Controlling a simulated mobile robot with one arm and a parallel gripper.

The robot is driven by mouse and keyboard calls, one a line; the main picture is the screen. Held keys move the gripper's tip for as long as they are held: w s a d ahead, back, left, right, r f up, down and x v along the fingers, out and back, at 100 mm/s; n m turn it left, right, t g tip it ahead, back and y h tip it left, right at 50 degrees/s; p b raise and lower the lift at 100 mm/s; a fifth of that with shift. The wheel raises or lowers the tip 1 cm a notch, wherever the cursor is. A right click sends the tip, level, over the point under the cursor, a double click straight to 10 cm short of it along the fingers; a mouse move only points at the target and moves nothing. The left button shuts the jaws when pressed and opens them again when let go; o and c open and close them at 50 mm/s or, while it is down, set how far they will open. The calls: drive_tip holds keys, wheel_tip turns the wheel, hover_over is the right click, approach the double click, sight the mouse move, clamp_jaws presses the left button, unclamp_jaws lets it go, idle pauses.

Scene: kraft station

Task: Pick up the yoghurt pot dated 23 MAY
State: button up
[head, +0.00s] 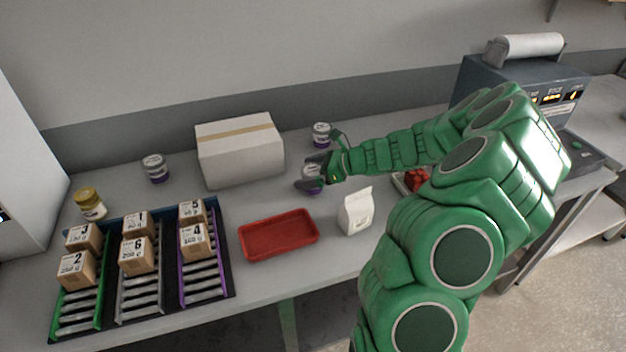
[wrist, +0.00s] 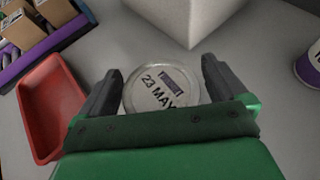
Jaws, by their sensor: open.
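The yoghurt pot dated 23 MAY (wrist: 160,88) shows its round lid in the wrist view, with the date printed in dark letters. My gripper (wrist: 160,82) is open, with one dark finger on each side of the pot. I cannot tell whether the fingers touch it. In the head view the same pot (head: 312,172) stands behind the red tray and is partly hidden by my gripper (head: 312,172). Another white and purple pot (head: 321,134) stands behind it, and one more pot (head: 155,168) stands left of the box; their dates are not readable.
A large white box (head: 240,155) stands just left of the pot. A red tray (head: 278,236) and a white carton (head: 355,211) are nearer the front. A rack (head: 228,285) with several numbered boxes is at the left.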

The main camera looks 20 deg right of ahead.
drive_tip(key=shift+w+a+f, duration=0.15)
drive_tip(key=shift+a, duration=0.1)
drive_tip(key=c, duration=1.1)
